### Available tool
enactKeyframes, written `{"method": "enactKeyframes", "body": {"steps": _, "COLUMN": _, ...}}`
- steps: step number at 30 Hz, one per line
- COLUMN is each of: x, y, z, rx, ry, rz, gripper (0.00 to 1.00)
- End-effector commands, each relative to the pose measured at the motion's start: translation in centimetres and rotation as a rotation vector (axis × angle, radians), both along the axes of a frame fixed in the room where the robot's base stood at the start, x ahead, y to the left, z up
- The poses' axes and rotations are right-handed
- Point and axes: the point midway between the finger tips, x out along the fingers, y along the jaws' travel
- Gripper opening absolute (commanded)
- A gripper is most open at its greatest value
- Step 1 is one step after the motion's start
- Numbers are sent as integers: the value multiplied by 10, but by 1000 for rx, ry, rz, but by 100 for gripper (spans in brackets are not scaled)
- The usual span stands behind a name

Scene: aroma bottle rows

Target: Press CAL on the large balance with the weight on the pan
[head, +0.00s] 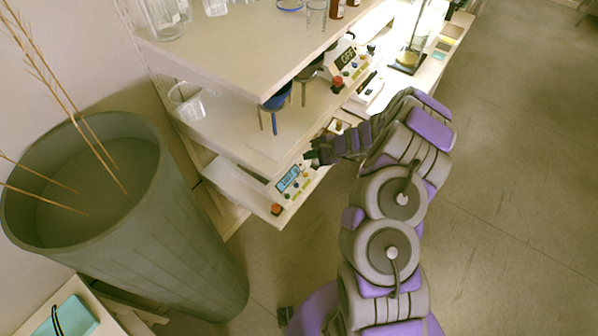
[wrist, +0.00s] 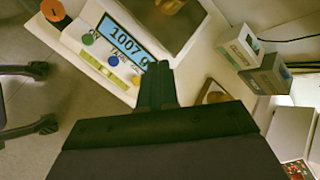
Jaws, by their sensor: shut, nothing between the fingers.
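The large balance (head: 268,193) stands on the lower shelf. Its lit blue display (wrist: 132,36) reads about 1007 g in the wrist view. Below the display are a green button (wrist: 88,39), a blue button (wrist: 113,61) and a yellow button (wrist: 137,80); their labels are too small to read surely, so I cannot tell which is CAL. A brass-coloured weight (wrist: 170,5) is partly in view on the pan (wrist: 158,24). My gripper (head: 311,157) is shut and empty, its fingertips (wrist: 158,68) beside the display's right end near the yellow button. Contact cannot be told.
A second balance (head: 346,62) stands on the shelf above. Blue and dark stools or stands (head: 273,103) and a clear beaker (head: 187,100) are on the middle shelf. Small boxes (wrist: 268,74) lie right of the large balance. A big grey-green bin (head: 180,215) stands left; floor on the right is free.

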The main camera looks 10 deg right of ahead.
Motion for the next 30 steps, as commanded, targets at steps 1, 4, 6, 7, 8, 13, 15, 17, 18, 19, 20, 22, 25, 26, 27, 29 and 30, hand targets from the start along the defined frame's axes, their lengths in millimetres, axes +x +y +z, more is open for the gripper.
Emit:
{"method": "enactKeyframes", "body": {"steps": 1, "x": 3, "y": 0, "z": 2, "rx": -1, "ry": -1, "rz": -9, "gripper": 0}}
{"method": "enactKeyframes", "body": {"steps": 4, "x": 2, "y": 2, "z": 2, "rx": -4, "ry": -2, "rz": -8, "gripper": 0}}
{"method": "enactKeyframes", "body": {"steps": 6, "x": 1, "y": 5, "z": 2, "rx": -8, "ry": -2, "rz": -6, "gripper": 0}}
{"method": "enactKeyframes", "body": {"steps": 7, "x": 1, "y": 6, "z": 2, "rx": -8, "ry": -2, "rz": -6, "gripper": 0}}
{"method": "enactKeyframes", "body": {"steps": 8, "x": 0, "y": 6, "z": 2, "rx": -8, "ry": -2, "rz": -5, "gripper": 0}}
{"method": "enactKeyframes", "body": {"steps": 13, "x": 0, "y": 3, "z": 0, "rx": -7, "ry": -3, "rz": -6, "gripper": 0}}
{"method": "enactKeyframes", "body": {"steps": 15, "x": 0, "y": 0, "z": -3, "rx": -4, "ry": -3, "rz": -6, "gripper": 0}}
{"method": "enactKeyframes", "body": {"steps": 17, "x": 0, "y": -2, "z": -7, "rx": -3, "ry": -2, "rz": -6, "gripper": 0}}
{"method": "enactKeyframes", "body": {"steps": 18, "x": 0, "y": -3, "z": -10, "rx": -2, "ry": -3, "rz": -6, "gripper": 0}}
{"method": "enactKeyframes", "body": {"steps": 19, "x": -1, "y": -3, "z": -13, "rx": -1, "ry": -3, "rz": -6, "gripper": 0}}
{"method": "enactKeyframes", "body": {"steps": 20, "x": -1, "y": -4, "z": -16, "rx": -1, "ry": -3, "rz": -6, "gripper": 0}}
{"method": "enactKeyframes", "body": {"steps": 22, "x": -1, "y": -4, "z": -24, "rx": -1, "ry": -2, "rz": -5, "gripper": 0}}
{"method": "enactKeyframes", "body": {"steps": 25, "x": -1, "y": -1, "z": -37, "rx": -4, "ry": -1, "rz": -5, "gripper": 0}}
{"method": "enactKeyframes", "body": {"steps": 26, "x": -1, "y": 0, "z": -42, "rx": -5, "ry": -1, "rz": -6, "gripper": 0}}
{"method": "enactKeyframes", "body": {"steps": 27, "x": -1, "y": 0, "z": -47, "rx": -6, "ry": -1, "rz": -4, "gripper": 0}}
{"method": "enactKeyframes", "body": {"steps": 29, "x": -1, "y": 2, "z": -55, "rx": -8, "ry": 0, "rz": -5, "gripper": 0}}
{"method": "enactKeyframes", "body": {"steps": 30, "x": -1, "y": 3, "z": -61, "rx": -8, "ry": 0, "rz": -5, "gripper": 0}}
